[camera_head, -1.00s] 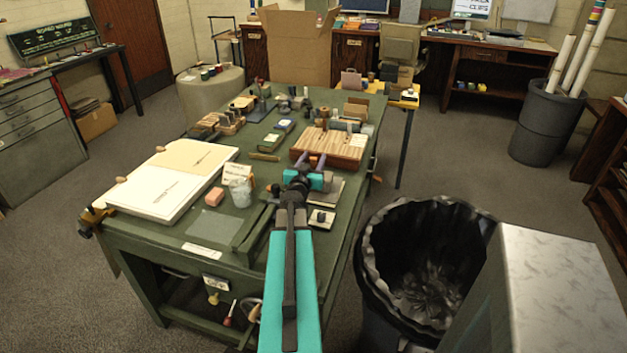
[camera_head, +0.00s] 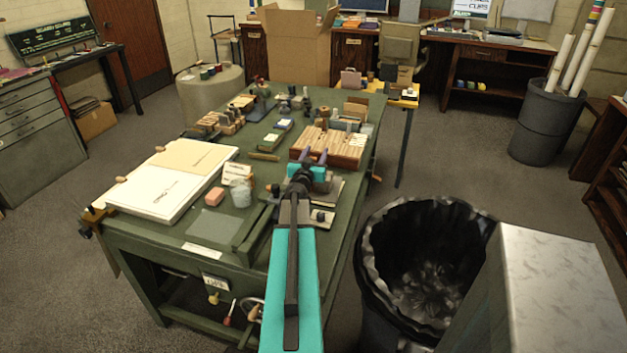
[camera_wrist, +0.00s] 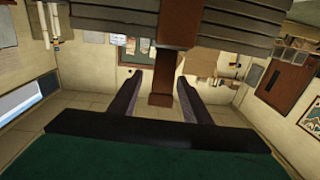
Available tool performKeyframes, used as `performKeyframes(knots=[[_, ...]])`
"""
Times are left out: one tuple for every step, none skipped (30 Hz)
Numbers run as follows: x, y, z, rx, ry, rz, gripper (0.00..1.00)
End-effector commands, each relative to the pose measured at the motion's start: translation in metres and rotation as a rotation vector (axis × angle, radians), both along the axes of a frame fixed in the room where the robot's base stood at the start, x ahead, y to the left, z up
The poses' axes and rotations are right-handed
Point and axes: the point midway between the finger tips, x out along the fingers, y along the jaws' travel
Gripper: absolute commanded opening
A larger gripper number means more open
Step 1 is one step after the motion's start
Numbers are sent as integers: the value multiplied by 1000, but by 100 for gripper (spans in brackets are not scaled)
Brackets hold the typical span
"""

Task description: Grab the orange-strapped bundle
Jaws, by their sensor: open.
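I cannot pick out an orange-strapped bundle with certainty in either view. My gripper (camera_head: 313,154) is open, its two purple fingers pointing away from me over the green table at the near edge of a striped wooden block (camera_head: 343,150). In the wrist view, my gripper (camera_wrist: 156,80) shows its dark fingers spread apart with nothing clearly held between them. Dark grey slats (camera_wrist: 95,22) fill the top of that view, with a brown upright piece (camera_wrist: 165,75) behind the gap; I cannot tell if they belong to the bundle.
Small tools crowd the table's far part. A black-lined bin (camera_head: 378,235) is at the right.

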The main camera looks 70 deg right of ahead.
Motion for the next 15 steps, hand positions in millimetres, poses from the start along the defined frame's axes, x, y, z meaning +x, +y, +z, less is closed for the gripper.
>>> performKeyframes(knots=[[0, 0, 0, 0, 0, 0, 44], [0, 0, 0, 0, 0, 0, 44], [0, 0, 0, 0, 0, 0, 44], [0, 0, 0, 0, 0, 0, 40], [0, 0, 0, 0, 0, 0, 35], [0, 0, 0, 0, 0, 0, 29], [0, 0, 0, 0, 0, 1, 24], [0, 0, 0, 0, 0, 1, 18], [0, 0, 0, 0, 0, 1, 12], [1, 0, 0, 0, 0, 1, 7], [1, 0, 0, 0, 0, 1, 2], [1, 0, 0, 0, 0, 1, 0], [1, 0, 0, 0, 0, 1, 0], [1, 0, 0, 0, 0, 1, 0], [1, 0, 0, 0, 0, 1, 0]])
